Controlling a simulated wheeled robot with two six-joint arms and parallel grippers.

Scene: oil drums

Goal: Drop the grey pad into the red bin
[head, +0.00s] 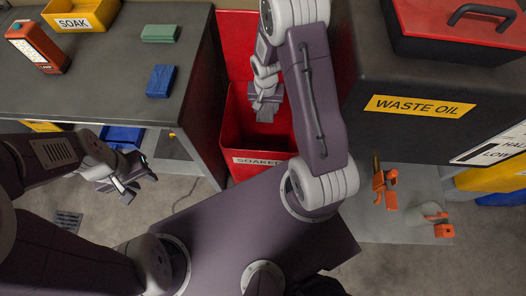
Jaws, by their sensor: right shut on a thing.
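The red bin (248,143) stands on the floor between the dark workbench and the waste oil cabinet, its open top facing me and a "SOAKED" label on its front. My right gripper (265,98) reaches down over the bin's opening and is shut on the grey pad (265,112). The pad is small in view and partly covered by the fingers. It shows against the bin's red inside; I cannot tell its exact height. My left gripper (139,184) is open and empty, low in front of the workbench, well left of the bin.
The workbench (110,90) holds a green pad (160,33), a blue pad (160,81), a red-orange device (38,47) and a yellow "SOAK" bin (80,14). The waste oil cabinet (420,130) stands close on the bin's right. Orange tools (385,187) lie on a low shelf.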

